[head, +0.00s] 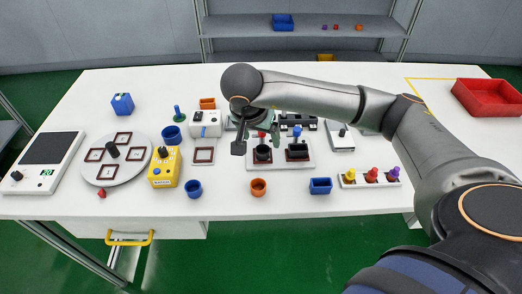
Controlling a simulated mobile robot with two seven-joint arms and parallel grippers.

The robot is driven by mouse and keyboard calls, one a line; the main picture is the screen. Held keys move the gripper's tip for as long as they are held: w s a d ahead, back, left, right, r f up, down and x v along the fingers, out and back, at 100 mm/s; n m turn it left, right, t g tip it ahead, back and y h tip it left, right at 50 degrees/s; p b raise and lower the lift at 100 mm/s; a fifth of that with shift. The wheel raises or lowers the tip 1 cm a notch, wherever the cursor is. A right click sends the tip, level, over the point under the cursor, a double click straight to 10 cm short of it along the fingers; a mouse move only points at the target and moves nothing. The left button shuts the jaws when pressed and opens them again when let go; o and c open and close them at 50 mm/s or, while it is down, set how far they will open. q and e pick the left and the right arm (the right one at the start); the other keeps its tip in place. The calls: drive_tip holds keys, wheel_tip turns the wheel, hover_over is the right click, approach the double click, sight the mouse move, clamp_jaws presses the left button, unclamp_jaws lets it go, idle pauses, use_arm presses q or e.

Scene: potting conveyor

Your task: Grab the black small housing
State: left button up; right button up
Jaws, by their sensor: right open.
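A small black part (112,150) stands on the round grey turntable (130,171) at the left, which also bears several dark red-framed square pads. Two more black parts, one at the left (263,154) and one at the right (298,151), sit on a pale fixture plate (281,165) in the middle of the table. I cannot tell which one is the small housing. My right gripper (257,138) is open and points down over the left part of that plate, partly covering what is behind it. No black part shows between its fingers. My left gripper is out of view.
A yellow box (164,167), blue cups, an orange cup (258,187) and a blue bin (320,186) stand around the plate. A rack of coloured knobs (370,177) is at the right. A red tray (488,97) lies far right.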

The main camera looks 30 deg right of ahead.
sight(262, 148)
drive_tip(key=x, duration=0.5)
drive_tip(key=p+x, duration=0.1)
drive_tip(key=x, duration=0.2)
drive_tip(key=shift+w+a+f, duration=0.1)
drive_tip(key=shift+w+a, duration=0.15)
clamp_jaws()
idle(0.4)
